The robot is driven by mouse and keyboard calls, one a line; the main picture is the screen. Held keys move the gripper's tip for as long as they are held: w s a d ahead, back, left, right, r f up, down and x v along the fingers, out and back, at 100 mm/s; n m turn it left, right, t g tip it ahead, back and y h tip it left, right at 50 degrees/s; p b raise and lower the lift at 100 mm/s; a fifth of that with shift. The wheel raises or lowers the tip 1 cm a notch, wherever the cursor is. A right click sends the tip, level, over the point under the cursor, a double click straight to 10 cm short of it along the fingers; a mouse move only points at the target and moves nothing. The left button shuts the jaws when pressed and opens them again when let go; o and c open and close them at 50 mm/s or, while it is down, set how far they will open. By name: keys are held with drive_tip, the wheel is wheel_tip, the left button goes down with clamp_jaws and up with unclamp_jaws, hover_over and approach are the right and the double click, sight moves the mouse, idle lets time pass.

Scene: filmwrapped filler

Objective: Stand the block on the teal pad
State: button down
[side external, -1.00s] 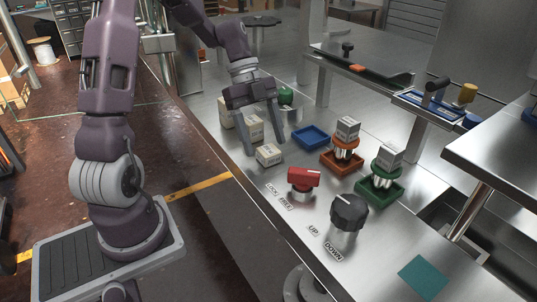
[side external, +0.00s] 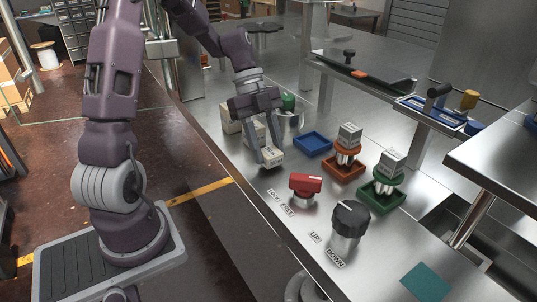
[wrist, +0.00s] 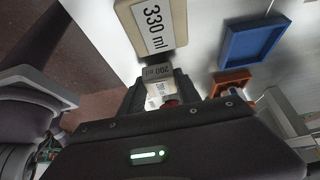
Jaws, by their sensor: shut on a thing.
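A small cream block (side external: 271,158) sits on the steel bench near its front edge, held between the fingers of my gripper (side external: 264,153). In the wrist view, a block with a "200 ml" label (wrist: 157,72) shows between the fingers of my gripper (wrist: 160,88); its lower part is hard to make out. The gripper is shut on this block, which appears to be at bench level. The teal pad (side external: 427,282) lies flat and bare at the near right end of the bench, well away from the gripper.
A larger "330 ml" block (wrist: 155,30) stands close by; other cream blocks (side external: 231,122) are behind the gripper. A blue tray (side external: 312,145), orange tray (side external: 345,170) and green tray (side external: 381,200) stand to the right. A red knob (side external: 305,185) and black knob (side external: 348,220) lie toward the pad.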

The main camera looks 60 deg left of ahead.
wheel_tip(320, 180, up, 10)
wheel_tip(320, 180, up, 4)
hover_over(268, 149)
drive_tip(key=s+d, duration=0.1)
drive_tip(key=d, duration=2)
drive_tip(key=s+d, duration=1.3)
drive_tip(key=d, duration=0.3)
wheel_tip(268, 149, down, 13)
drive_tip(key=w, duration=0.6)
drive_tip(key=w+f, duration=0.1)
drive_tip(key=w, duration=1.1)
drive_tip(key=shift+w+d+f, duration=0.2)
drive_tip(key=shift+w+d, duration=0.05)
drive_tip(key=shift+d, duration=0.05)
drive_tip(key=shift+f, duration=0.25)
